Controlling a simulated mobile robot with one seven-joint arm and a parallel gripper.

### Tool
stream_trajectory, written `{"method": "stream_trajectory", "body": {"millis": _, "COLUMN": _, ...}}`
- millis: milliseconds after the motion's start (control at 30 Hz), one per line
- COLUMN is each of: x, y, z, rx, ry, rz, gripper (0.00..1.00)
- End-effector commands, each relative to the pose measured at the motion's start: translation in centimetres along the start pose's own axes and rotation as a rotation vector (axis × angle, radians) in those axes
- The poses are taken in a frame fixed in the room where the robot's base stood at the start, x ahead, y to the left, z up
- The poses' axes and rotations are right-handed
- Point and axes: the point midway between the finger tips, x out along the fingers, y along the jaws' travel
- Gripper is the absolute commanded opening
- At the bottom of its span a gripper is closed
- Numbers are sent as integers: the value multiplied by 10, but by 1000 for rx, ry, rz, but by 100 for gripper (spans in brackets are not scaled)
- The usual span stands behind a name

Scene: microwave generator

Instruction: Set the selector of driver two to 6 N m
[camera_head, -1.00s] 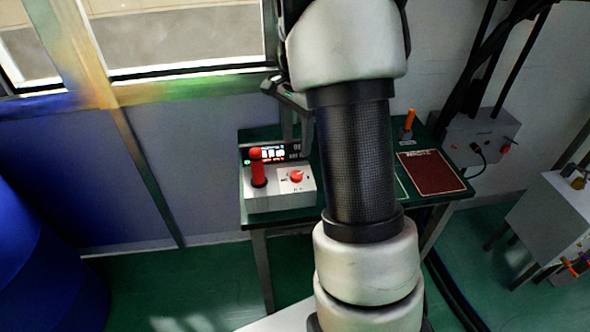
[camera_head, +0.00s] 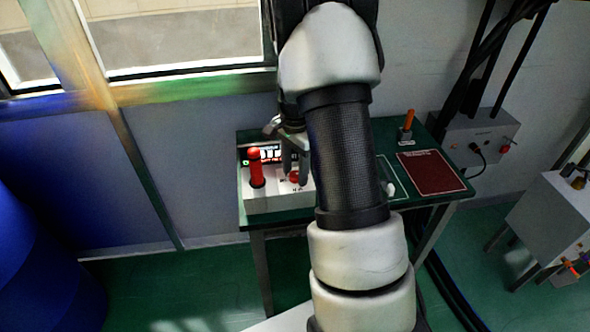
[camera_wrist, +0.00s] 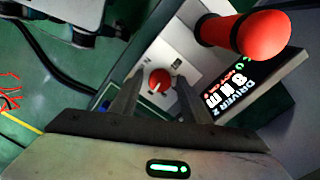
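The driver unit is a pale box (camera_head: 265,202) on the green table in the head view. Its red selector knob (camera_wrist: 159,80) with a white pointer line shows in the wrist view. In the head view my gripper partly covers the knob (camera_head: 293,177). A lit display (camera_wrist: 228,92) in the wrist view names driver 2 and appears to read 8 N m. My gripper (camera_wrist: 158,92) is open, with one finger on each side of the knob. I cannot tell whether either finger touches it. In the head view my gripper (camera_head: 296,178) is down at the box.
A red upright handle (camera_wrist: 250,34) stands on the box close to my gripper; it also shows in the head view (camera_head: 256,168). On the table (camera_head: 400,201) are a dark red panel (camera_head: 432,172), an orange-handled tool (camera_head: 409,120) and a small white piece (camera_head: 389,188). A grey box (camera_head: 475,138) stands behind.

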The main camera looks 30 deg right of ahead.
Motion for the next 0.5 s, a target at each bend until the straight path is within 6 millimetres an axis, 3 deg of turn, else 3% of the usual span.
{"method": "stream_trajectory", "body": {"millis": 33, "x": 0, "y": 0, "z": 0, "rx": 0, "ry": 0, "rz": 0, "gripper": 33}}
{"method": "stream_trajectory", "body": {"millis": 200, "x": 0, "y": 0, "z": 0, "rx": 0, "ry": 0, "rz": 0, "gripper": 5}}
{"method": "stream_trajectory", "body": {"millis": 500, "x": -1, "y": 0, "z": 0, "rx": -40, "ry": 0, "rz": 0, "gripper": 5}}
